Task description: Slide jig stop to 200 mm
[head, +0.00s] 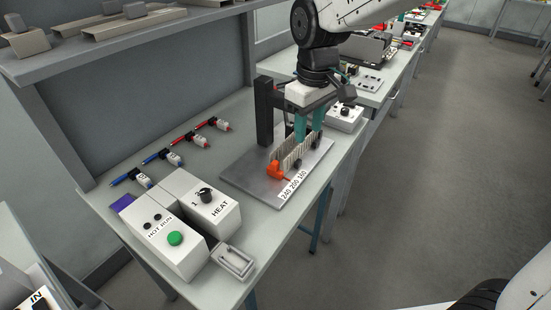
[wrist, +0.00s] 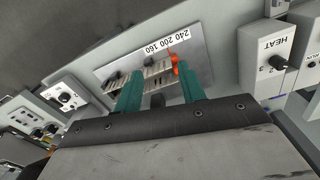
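The jig is a grey metal plate (head: 240,184) with a pale slotted duct (head: 290,155) standing on it. The orange stop (head: 276,170) sits at the duct's left end in the head view, toward the 240 end of the white label strip (head: 292,187); its exact mark cannot be told. In the wrist view the orange stop (wrist: 174,65) shows beside the right fingertip. My gripper (head: 309,132) points down over the duct, its two teal fingers apart. The wrist view also shows the fingers (wrist: 158,75) spread; whether they touch anything cannot be told.
A dark post (head: 264,112) stands behind the plate. A HEAT box (head: 208,202) and a HOT RUN box (head: 168,240) with a green button stand at left. A small metal tray (head: 235,262) sits at the front edge.

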